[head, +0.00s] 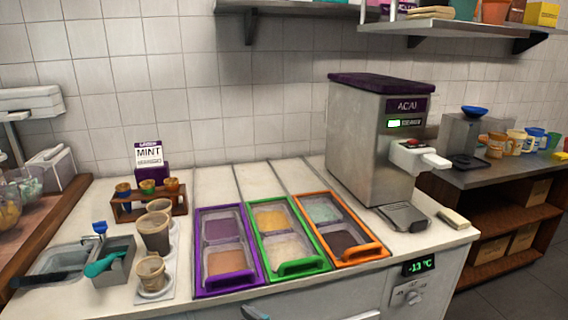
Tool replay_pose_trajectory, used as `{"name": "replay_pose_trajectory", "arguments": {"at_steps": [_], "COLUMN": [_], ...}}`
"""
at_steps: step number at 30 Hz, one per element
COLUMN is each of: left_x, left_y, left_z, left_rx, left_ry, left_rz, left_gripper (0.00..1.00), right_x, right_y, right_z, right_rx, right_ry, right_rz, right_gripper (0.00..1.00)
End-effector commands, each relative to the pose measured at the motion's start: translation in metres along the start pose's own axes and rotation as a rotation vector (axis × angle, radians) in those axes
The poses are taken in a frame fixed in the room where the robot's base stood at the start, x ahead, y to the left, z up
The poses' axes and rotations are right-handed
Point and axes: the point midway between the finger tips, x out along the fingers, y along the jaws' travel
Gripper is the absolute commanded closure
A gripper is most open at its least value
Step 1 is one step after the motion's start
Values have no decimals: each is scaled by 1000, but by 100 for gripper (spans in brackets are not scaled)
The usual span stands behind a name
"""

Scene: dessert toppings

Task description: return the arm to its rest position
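Neither of my grippers shows in the head view, and I cannot make out either arm. A small grey-teal piece (255,313) is cut off by the bottom edge, and I cannot tell what it is. The counter holds topping trays with a purple frame (199,262), a green frame (262,262) and an orange frame (325,247), each with two filled compartments. The grey acai machine (355,140) stands behind them on the right.
Brown cups (154,232) stand left of the trays, beside a grey bin (119,270) with a teal scoop (103,264). A wooden rack (150,204) holds small cups. A side counter (490,177) with mugs is at right. The counter behind the trays is clear.

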Motion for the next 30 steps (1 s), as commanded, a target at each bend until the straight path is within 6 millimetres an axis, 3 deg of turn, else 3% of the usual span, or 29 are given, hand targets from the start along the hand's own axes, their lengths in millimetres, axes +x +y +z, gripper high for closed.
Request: {"name": "replay_pose_trajectory", "arguments": {"at_steps": [1, 8, 13, 17, 20, 23, 25, 27, 30], "left_x": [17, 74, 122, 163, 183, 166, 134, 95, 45], "left_y": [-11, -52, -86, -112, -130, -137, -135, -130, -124], "left_z": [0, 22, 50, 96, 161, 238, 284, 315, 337], "left_rx": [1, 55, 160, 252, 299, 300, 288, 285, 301], "left_ry": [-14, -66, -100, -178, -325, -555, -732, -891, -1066], "left_rz": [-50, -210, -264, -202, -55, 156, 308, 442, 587], "left_gripper": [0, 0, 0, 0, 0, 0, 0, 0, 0], "right_x": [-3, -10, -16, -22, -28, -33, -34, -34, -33], "right_y": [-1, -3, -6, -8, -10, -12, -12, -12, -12], "right_z": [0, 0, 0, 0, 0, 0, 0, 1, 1], "right_rx": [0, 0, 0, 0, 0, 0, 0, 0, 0], "right_ry": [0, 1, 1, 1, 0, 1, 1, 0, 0], "right_rz": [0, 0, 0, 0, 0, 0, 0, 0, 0], "right_gripper": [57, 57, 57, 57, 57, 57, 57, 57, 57]}}
